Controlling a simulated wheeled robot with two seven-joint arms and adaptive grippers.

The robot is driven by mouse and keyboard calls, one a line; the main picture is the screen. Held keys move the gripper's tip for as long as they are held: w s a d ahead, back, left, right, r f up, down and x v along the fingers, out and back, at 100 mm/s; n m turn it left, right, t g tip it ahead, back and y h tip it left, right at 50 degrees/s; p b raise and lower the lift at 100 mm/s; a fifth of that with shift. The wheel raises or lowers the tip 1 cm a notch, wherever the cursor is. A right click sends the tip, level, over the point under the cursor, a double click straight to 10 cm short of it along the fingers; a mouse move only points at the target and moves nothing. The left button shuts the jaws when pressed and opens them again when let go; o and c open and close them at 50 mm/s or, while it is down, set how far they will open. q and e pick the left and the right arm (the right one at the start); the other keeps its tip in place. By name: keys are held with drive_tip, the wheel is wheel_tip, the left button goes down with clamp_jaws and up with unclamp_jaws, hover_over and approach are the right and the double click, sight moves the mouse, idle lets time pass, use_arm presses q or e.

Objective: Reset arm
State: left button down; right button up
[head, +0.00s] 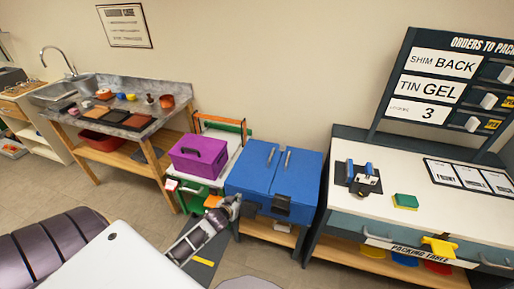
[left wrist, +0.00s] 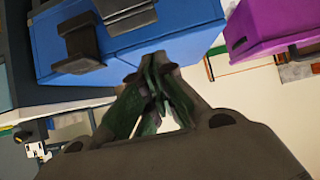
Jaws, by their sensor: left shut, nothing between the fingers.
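My left gripper (head: 232,203) is in front of the blue double-lidded chest in the head view, near its lower left front. In the left wrist view the fingers of my left gripper (left wrist: 160,90) are closed together with nothing between them. The blue chest (head: 262,182) also shows at the top of the left wrist view (left wrist: 180,22). I cannot tell whether the fingertips touch it. My right gripper is in neither view.
A purple box (head: 198,157) sits left of the chest. A packing table (head: 420,185) with a green-and-yellow block (head: 405,201) stands at the right, under an order board (head: 445,85). A workbench (head: 150,95) with a sink stands at the back left. Floor shows in front.

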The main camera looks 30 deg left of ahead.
use_arm(q)
drive_tip(key=shift+m, duration=0.3)
drive_tip(key=s+f+m+g+h, duration=0.1)
drive_tip(key=s+f+m+g, duration=0.15)
drive_tip(key=s+f, duration=1.05)
drive_tip(key=s+f+m+g, duration=0.25)
drive_tip(key=s+f, duration=0.65)
drive_tip(key=f, duration=0.8)
drive_tip(key=s+d+f+g, duration=0.25)
drive_tip(key=s+f, duration=0.25)
drive_tip(key=s, duration=0.6)
drive_tip(key=s+d+f+g, duration=0.2)
drive_tip(key=s+d+f, duration=0.3)
drive_tip(key=s, duration=0.5)
drive_tip(key=d+f+h, duration=0.1)
drive_tip(key=d, duration=0.5)
drive_tip(key=shift+f+n+h, duration=0.25)
drive_tip(key=shift+n+h, duration=0.05)
drive_tip(key=shift+g, duration=0.25)
